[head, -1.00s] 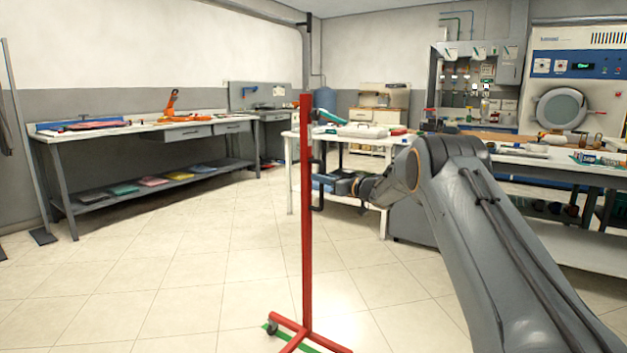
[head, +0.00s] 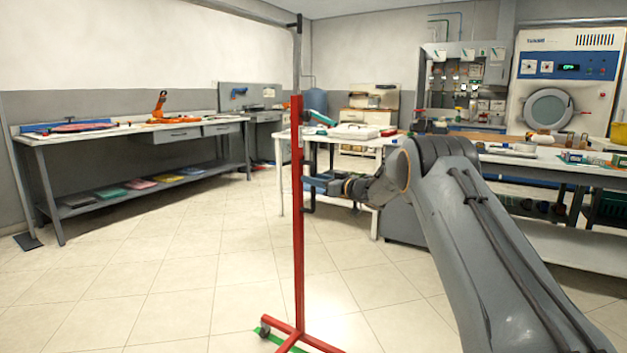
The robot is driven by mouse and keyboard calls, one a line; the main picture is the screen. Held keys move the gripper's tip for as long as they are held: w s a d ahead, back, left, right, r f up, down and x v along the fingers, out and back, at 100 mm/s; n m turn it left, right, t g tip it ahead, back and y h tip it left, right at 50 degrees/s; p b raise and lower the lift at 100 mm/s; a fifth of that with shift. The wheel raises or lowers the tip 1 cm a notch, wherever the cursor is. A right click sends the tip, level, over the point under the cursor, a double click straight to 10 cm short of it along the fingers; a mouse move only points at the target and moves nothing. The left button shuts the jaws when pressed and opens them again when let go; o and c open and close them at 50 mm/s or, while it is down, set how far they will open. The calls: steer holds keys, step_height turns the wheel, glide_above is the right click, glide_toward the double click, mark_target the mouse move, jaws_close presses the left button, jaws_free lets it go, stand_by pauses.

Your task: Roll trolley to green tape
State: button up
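The trolley is a tall red post (head: 298,220) on a red wheeled foot (head: 300,338), with a grey upper pole above it. It stands upright in the lower middle of the head view. Green tape (head: 288,345) lies on the floor under and beside its foot; the lower part is cut off by the frame edge. A dark handle (head: 308,182) is on the post's right side. My gripper (head: 320,186) reaches to this handle from the right. Its fingers are small and partly merged with the handle, so I cannot tell if they are closed on it.
A long workbench (head: 130,133) stands along the left wall. A white table (head: 345,138) stands behind the trolley, with a long worktable (head: 545,162) at right. A large machine (head: 565,85) is at the back right. The tiled floor (head: 170,290) on the left is clear.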

steer(key=p+v, duration=0.1)
steer(key=v, duration=0.6)
steer(key=shift+s+d, duration=0.2)
steer(key=shift+d, duration=0.1)
steer(key=s+r+m+h, duration=0.4)
steer(key=s+m+h, duration=0.1)
steer(key=s+h, duration=0.4)
steer(key=s+a+f+g+h, duration=0.1)
steer(key=s+f+g, duration=0.3)
steer(key=s, duration=1.5)
steer(key=s+a+f+g+h, duration=0.1)
steer(key=s+f+g, duration=0.3)
steer(key=s, duration=1.4)
steer(key=s+a+f+g+h, duration=0.1)
steer(key=s+f+g, duration=0.3)
steer(key=s, duration=1.5)
steer(key=d+r+m+g+p, duration=0.1)
steer(key=d+r+m+p, duration=0.2)
steer(key=d+r+p, duration=0.6)
step_height(320, 180, up, 3)
steer(key=p, duration=0.9)
steer(key=shift+w+d+f+m, duration=0.15)
steer(key=shift+w+d+m, duration=0.1)
steer(key=shift+m, duration=0.15)
